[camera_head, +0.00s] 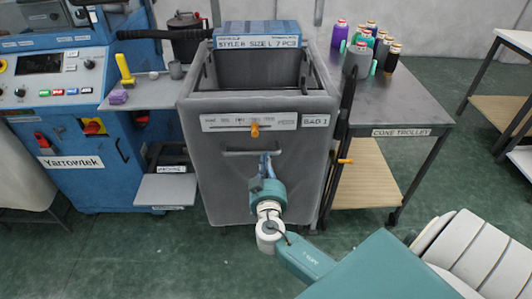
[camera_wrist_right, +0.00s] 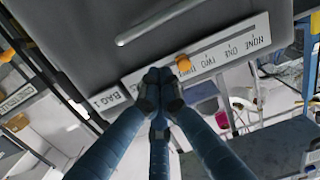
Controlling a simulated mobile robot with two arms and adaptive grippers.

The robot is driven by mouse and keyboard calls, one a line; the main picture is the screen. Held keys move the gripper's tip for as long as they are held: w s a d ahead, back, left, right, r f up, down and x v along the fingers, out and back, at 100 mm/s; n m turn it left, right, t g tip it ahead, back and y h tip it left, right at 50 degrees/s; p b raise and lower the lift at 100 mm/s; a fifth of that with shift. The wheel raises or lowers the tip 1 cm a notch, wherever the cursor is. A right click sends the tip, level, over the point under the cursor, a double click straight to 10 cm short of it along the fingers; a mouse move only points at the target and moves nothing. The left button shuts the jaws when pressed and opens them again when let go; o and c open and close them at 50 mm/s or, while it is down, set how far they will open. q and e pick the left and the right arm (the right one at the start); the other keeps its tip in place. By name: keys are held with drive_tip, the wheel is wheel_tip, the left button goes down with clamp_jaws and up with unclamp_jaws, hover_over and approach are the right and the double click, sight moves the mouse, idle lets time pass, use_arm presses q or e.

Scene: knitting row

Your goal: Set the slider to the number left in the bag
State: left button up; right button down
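A grey bag (camera_head: 218,165) on a frame stands in the middle of the head view, marked BAG 1. A white scale strip (camera_head: 290,121) on its front carries an orange slider knob (camera_head: 254,131). In the upside-down wrist view the strip reads NONE, ONE, TWO; the knob (camera_wrist_right: 184,64) sits past TWO, at a word I cannot read clearly. The bag's inside is dark; I see no pieces. My right gripper (camera_head: 266,158) is in front of the bag, below the strip. In the wrist view its fingertips (camera_wrist_right: 160,78) are together, empty, beside the knob. My left gripper is not in view.
A blue card (camera_head: 258,28) at the bag's back reads STYLE R SIZE L 7 PCS. A bar handle (camera_head: 252,153) crosses the bag's front. The cone trolley (camera_head: 415,105) with several yarn cones stands right; a blue knitting machine (camera_head: 75,165) stands left.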

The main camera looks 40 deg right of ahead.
wheel_tip(320, 180, up, 3)
approach(264, 127)
drive_tip(key=x, duration=0.2)
drive_tip(key=w, duration=0.1)
drive_tip(key=w+d+b, duration=0.2)
drive_tip(key=shift+d+f+m+h, duration=0.1)
drive_tip(key=shift+f+m+h, duration=0.2)
drive_tip(key=shift+w+d+r, duration=0.1)
drive_tip(key=shift+w, duration=0.1)
drive_tip(key=shift+r, duration=0.1)
drive_tip(key=shift+w+b, duration=0.1)
drive_tip(key=shift+b, duration=0.2)
